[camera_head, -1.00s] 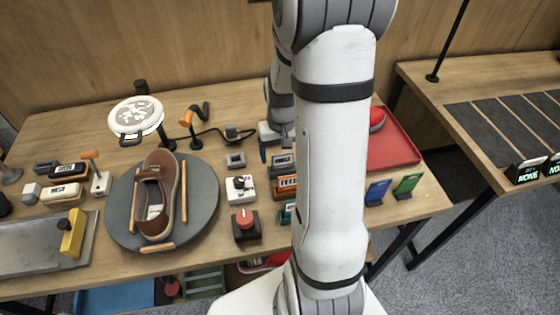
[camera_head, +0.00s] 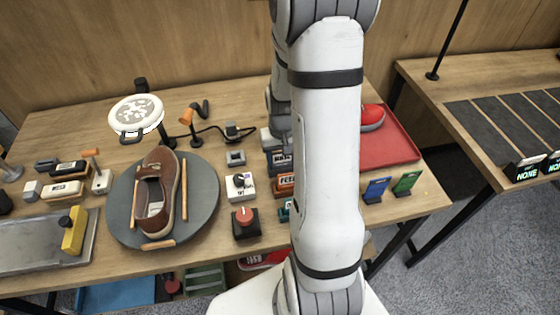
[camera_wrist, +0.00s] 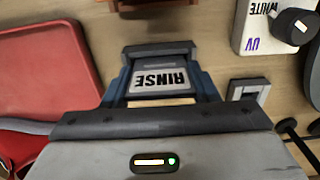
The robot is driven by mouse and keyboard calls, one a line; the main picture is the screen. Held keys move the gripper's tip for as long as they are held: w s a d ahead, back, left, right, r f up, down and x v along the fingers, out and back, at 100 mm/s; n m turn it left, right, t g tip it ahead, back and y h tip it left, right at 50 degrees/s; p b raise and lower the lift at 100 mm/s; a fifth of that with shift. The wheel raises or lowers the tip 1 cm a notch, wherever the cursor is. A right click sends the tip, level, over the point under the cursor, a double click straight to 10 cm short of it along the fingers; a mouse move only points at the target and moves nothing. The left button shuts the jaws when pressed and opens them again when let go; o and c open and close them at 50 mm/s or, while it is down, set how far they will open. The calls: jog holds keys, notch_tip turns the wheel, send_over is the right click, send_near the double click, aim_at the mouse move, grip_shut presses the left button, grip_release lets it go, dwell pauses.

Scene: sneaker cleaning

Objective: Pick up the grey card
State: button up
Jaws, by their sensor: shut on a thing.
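The grey card (camera_wrist: 160,79), with RINSE in dark letters, shows upside down at the middle of the wrist view. My gripper (camera_wrist: 161,96) is shut on it, with a blue-grey finger along each side. In the head view the card (camera_head: 281,160) is a small dark-grey piece on the table, just left of my arm, and my gripper is down at it. My arm hides part of this area. I cannot tell whether the card touches the table.
An orange-labelled piece (camera_head: 285,181) sits close in front of the card. A white dial box (camera_head: 240,185) and a red-knob box (camera_head: 245,222) stand to the left. A red tray (camera_head: 395,150) with a red shoe lies to the right, blue (camera_head: 376,190) and green (camera_head: 406,183) cards before it.

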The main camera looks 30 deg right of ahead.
jog(key=shift+c, duration=0.5)
notch_tip(320, 180, up, 10)
jog(key=w, duration=0.1)
jog(key=w+d+p, duration=0.3)
jog(key=w+p, duration=0.1)
jog(key=w, duration=0.8)
jog(key=shift+d, duration=0.35)
jog(key=shift+w, duration=0.1)
jog(key=shift+f, duration=0.1)
jog(key=shift+f+b, duration=2)
jog(key=shift+f, duration=0.85)
jog(key=shift+f+b, duration=1.6)
jog(key=shift+f, duration=0.45)
